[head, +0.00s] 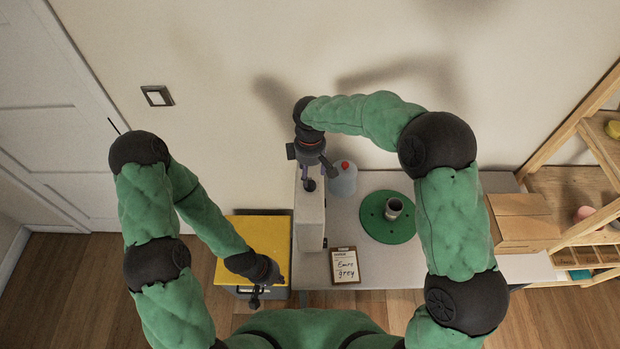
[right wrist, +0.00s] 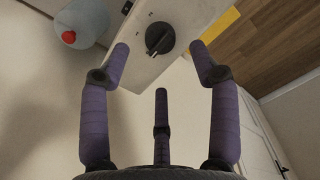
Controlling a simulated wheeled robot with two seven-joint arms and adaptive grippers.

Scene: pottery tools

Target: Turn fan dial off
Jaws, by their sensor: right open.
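The fan dial (right wrist: 160,39) is a black round knob with a raised grip bar, on the light grey face of a box-like unit (head: 311,212). In the right wrist view the dial lies ahead of my right gripper (right wrist: 158,62), between and just beyond its purple fingertips. The fingers are spread open and appear apart from the dial. In the head view my right gripper (head: 310,178) is over the back end of the grey unit, and the dial is hidden there. My left gripper (head: 255,298) hangs low at the left; its fingers are too small to read.
A grey-blue bottle with a red cap (head: 343,180) stands close beside the unit. A green disc (head: 373,223) with a grey cup (head: 393,208), a clipboard note (head: 345,265) and a cardboard box (head: 523,225) are on the table. A yellow-topped box (head: 268,236) stands at the left.

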